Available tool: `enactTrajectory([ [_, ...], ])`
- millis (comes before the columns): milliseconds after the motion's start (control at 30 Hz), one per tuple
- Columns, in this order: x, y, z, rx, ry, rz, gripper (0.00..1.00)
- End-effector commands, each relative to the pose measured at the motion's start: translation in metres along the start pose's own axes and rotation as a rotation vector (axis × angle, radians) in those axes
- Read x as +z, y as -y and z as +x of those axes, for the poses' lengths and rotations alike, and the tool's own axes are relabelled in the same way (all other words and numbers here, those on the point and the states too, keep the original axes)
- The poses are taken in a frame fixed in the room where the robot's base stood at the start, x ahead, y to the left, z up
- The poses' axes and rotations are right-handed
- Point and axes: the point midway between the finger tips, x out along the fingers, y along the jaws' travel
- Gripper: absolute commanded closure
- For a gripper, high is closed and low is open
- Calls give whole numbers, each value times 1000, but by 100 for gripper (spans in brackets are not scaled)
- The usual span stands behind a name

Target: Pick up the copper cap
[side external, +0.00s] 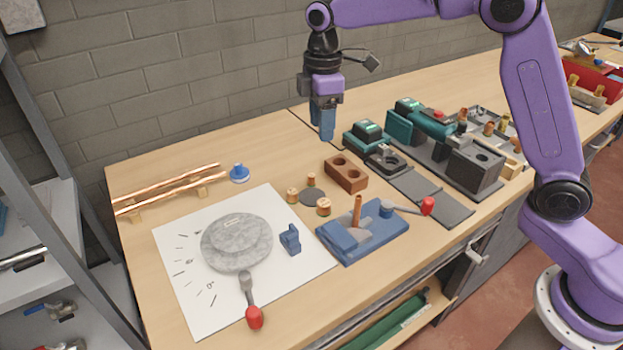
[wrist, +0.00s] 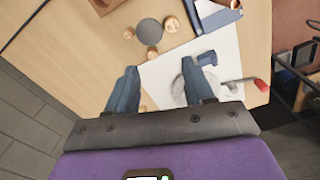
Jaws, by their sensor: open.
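Several small copper-coloured pieces (side external: 324,207) stand around a dark grey disc (side external: 312,197) on the wooden bench. I cannot tell which of them is the copper cap. In the wrist view they show at the top around the disc (wrist: 150,31), one (wrist: 152,52) nearest my fingers and another (wrist: 171,24) farther off. My gripper (side external: 327,136) has blue fingers and hangs above the bench, behind these pieces and clear of them. In the wrist view its fingers (wrist: 158,68) are apart with nothing held between them.
A brown block with holes (side external: 346,174) stands just right of the pieces. A blue bending fixture (side external: 362,235) with a red-tipped lever is in front. A white sheet (side external: 180,275) carries a round grey dial. Copper pipes (side external: 168,188) lie at back left; teal tools (side external: 434,123) stand right.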

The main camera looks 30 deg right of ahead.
Motion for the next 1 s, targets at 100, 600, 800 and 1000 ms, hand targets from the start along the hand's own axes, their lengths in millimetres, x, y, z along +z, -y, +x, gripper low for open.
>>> enactTrajectory([
  [100, -2, -33, 6, -3, 3, -13, 48],
  [600, 3, -67, 44, -7, 6, -36, 48],
  [800, 3, -67, 82, -6, 5, -35, 48],
  [1000, 3, -67, 116, -6, 5, -34, 48],
])
